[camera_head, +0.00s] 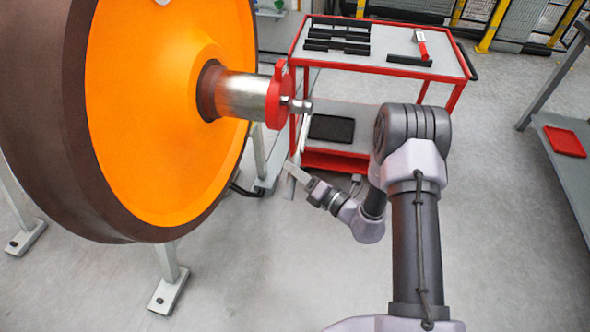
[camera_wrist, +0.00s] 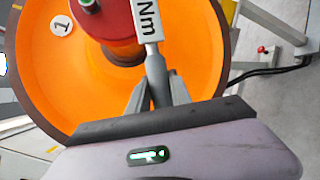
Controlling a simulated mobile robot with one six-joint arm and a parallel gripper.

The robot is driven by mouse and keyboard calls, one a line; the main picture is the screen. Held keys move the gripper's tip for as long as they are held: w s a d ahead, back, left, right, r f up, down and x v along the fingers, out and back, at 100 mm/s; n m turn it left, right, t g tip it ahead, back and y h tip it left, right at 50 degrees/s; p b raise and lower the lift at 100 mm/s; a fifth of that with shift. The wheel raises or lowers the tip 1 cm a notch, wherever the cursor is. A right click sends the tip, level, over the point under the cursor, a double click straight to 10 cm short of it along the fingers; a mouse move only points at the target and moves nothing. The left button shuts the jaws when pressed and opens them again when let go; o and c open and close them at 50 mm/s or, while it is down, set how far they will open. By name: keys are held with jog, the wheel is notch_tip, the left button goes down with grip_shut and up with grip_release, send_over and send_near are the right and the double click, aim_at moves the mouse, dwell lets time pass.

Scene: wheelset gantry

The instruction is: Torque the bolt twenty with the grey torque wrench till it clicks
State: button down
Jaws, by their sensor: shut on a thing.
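The grey torque wrench (camera_wrist: 157,78) is held in my gripper (camera_wrist: 156,98), whose two grey fingers are shut around its shaft. A white label reading "Nm" is on the wrench in the wrist view. In the head view my gripper (camera_head: 293,170) is below the axle end, and the wrench (camera_head: 303,137) runs up from it toward the red end cap (camera_head: 277,97). The wrench head (camera_head: 300,105) is at the cap's face; I cannot tell whether it is seated on a bolt. Bolt twenty cannot be made out. The red cap (camera_wrist: 103,22) also shows in the wrist view.
The big orange wheel (camera_head: 165,110) stands at left on grey supports. A red trolley (camera_head: 365,66) behind holds dark racks and a red-and-white tool (camera_head: 421,44). A grey bench with a red tray (camera_head: 565,141) is at right. The floor between is clear.

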jog(key=r+p, duration=0.1)
jog(key=p, duration=0.1)
jog(key=r+m+p, duration=0.1)
jog(key=r+p, duration=0.1)
jog(key=p, duration=0.1)
jog(key=shift+s+a+g, duration=0.15)
jog(key=shift+s+g, duration=0.15)
jog(key=shift+s, duration=0.1)
jog(key=shift+s+r+m+h+p, duration=0.3)
jog(key=shift+r+m+p, duration=0.15)
jog(key=shift+p, duration=0.8)
jog(key=shift+a, duration=0.1)
jog(key=shift+g, duration=0.3)
jog(key=shift+f, duration=0.1)
